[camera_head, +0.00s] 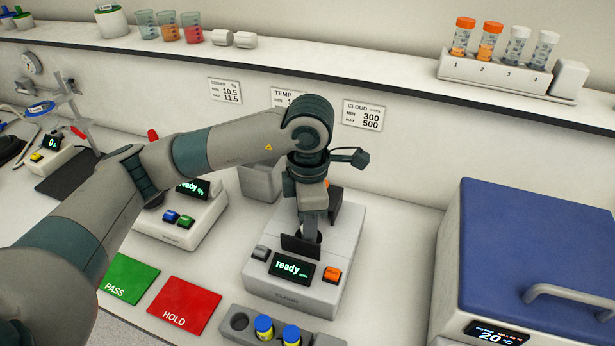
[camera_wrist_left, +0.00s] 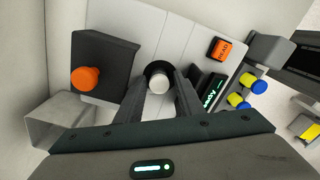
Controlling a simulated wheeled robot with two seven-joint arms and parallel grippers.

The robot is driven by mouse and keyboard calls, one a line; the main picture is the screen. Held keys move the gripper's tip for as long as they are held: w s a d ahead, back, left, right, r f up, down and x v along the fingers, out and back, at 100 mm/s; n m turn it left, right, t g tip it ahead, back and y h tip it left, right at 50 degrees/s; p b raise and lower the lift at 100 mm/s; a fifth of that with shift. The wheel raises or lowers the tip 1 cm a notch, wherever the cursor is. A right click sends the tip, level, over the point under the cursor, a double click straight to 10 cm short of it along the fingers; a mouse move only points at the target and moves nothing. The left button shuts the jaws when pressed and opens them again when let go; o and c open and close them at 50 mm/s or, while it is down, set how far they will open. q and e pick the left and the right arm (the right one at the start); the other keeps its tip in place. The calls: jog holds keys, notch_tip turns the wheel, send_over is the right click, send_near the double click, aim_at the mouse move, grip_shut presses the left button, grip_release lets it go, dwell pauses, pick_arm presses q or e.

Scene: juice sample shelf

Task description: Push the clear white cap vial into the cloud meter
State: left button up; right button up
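The cloud meter (camera_head: 262,285) is a pale box with a lit "ready" display under the "CLOUD" sign. My left gripper (camera_head: 302,238) points down over its top, hiding most of the port in the head view. In the left wrist view, the white cap (camera_wrist_left: 158,84) of the vial shows between the two fingers of my left gripper (camera_wrist_left: 159,100). They flank the cap closely and appear shut on it. The cap is over or in the meter's dark round port; its depth is unclear. The clear body is mostly hidden. My right gripper is not in view.
A rack (camera_head: 238,326) with blue-capped yellow vials is in front. A blue-lidded machine (camera_head: 535,245) stands right. Green PASS (camera_head: 130,279) and red HOLD (camera_head: 184,305) mats lie left. A shelf (camera_head: 400,85) runs behind.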

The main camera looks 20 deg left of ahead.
pick_arm(q)
notch_tip(320, 180, up, 7)
jog(key=shift+r+b, duration=0.15)
jog(key=shift+b, duration=0.6)
notch_tip(320, 180, up, 10)
jog(key=b, duration=0.1)
jog(key=shift+b, duration=0.4)
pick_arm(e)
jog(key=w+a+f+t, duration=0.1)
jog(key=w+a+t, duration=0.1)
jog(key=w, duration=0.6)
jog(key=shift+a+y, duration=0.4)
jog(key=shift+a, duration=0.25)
pick_arm(q)
jog(key=shift+w+a, duration=0.1)
jog(key=shift+a, duration=0.05)
